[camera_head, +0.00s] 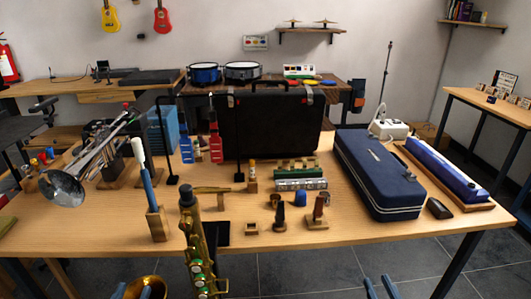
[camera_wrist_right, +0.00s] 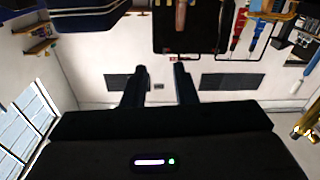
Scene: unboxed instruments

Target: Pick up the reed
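I cannot pick out the reed with certainty. Small wooden pieces stand near the front middle of the table in the head view. One is a tan and dark upright piece on a wooden base (camera_head: 318,211), and another is a low square wooden holder (camera_head: 252,229). My right gripper (camera_head: 380,287) is at the bottom edge, below the table front. Its two fingers are apart and empty in the right wrist view (camera_wrist_right: 160,72). My left gripper (camera_head: 132,292) is at the bottom left, its fingertips apart, with nothing seen held.
A saxophone (camera_head: 200,255) stands in front of the table (camera_head: 360,232). A dark mouthpiece stand (camera_head: 279,218) and a blue cap (camera_head: 300,199) are close together. A black case (camera_head: 275,125) stands behind, and a blue case (camera_head: 380,175) lies right. Bare tabletop lies around the small pieces.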

